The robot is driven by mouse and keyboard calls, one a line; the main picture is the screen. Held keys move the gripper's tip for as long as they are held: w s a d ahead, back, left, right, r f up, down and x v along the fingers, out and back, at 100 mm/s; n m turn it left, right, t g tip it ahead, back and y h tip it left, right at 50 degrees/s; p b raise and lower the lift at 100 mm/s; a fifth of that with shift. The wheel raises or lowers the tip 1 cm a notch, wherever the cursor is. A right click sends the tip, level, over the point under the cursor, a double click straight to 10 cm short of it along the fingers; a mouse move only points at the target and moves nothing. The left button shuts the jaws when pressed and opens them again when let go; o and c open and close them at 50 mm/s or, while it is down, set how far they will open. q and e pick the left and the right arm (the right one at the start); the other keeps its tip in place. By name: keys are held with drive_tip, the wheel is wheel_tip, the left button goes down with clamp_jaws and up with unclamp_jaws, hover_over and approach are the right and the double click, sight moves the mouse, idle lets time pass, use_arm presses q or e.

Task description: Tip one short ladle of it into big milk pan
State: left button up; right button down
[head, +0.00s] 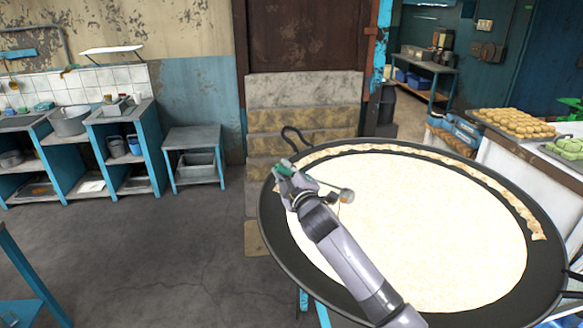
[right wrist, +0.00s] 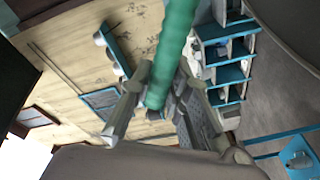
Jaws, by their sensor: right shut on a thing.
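The big milk pan (head: 270,225) is a wide, dark, shallow pan with looped handles, filled with pale milk (head: 430,215). A browned crust lines its far and right inner edge. My right gripper (head: 287,180) is over the pan's left rim, shut on a green handle (right wrist: 172,50), which I take to be the ladle's. In the head view the green shows at the gripper (head: 284,169). A small grey rounded piece (head: 346,195) shows over the milk to its right; it may be the ladle's bowl, and its contents cannot be made out. My left gripper is not in view.
Stone steps (head: 300,92) rise behind the pan to a brown door. A counter with trays of round sweets (head: 515,122) stands at the right. Blue-framed shelves (head: 120,150) and a low table (head: 192,136) line the left wall.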

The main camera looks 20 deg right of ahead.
drive_tip(key=a+f+n+b, duration=0.3)
drive_tip(key=f, duration=0.3)
drive_tip(key=shift+f+n+b, duration=0.25)
drive_tip(key=shift+n+b, duration=0.15)
